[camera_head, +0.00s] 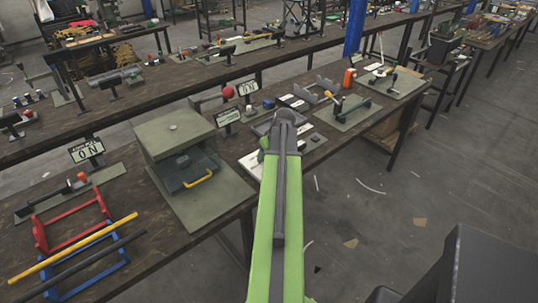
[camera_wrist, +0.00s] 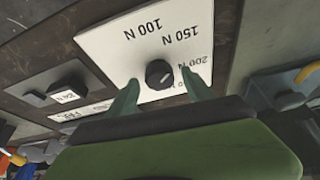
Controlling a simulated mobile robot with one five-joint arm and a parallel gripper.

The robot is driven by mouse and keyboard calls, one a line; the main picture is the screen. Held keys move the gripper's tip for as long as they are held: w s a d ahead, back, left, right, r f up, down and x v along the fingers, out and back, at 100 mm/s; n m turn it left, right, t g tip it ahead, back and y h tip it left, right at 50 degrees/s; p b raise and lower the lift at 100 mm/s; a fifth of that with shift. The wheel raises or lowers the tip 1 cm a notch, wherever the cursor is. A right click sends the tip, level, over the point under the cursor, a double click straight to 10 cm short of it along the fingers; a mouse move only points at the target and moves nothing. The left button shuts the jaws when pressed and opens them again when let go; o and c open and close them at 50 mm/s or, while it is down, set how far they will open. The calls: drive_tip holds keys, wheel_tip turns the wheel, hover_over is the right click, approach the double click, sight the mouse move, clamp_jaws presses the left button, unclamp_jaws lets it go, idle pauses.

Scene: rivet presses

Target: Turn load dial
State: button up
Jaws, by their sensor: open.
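The load dial (camera_wrist: 159,73) is a small round black knob on a white panel (camera_wrist: 105,45) in the wrist view. The panel carries upside-down labels 100 N, 150 N and 200 N, with more print partly covered by my gripper. My gripper (camera_wrist: 160,77) is open, with one green fingertip on each side of the knob in the picture. I cannot tell whether the fingers touch it or which label the knob points to. In the head view, a corner of the white panel (camera_head: 252,166) shows beside my arm, and the arm hides the dial.
A grey-green press box (camera_head: 178,135) with a yellow handle stands left of the panel on the dark bench. Red and blue frames (camera_head: 72,222) lie at the front left. Fixtures with a red ball (camera_head: 228,92) and an orange cylinder (camera_head: 349,77) stand beyond. Open floor lies right.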

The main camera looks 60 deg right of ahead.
drive_tip(key=shift+r, duration=0.1)
drive_tip(key=p+v, duration=1.6)
drive_tip(key=v, duration=0.1)
drive_tip(key=shift+s, duration=0.15)
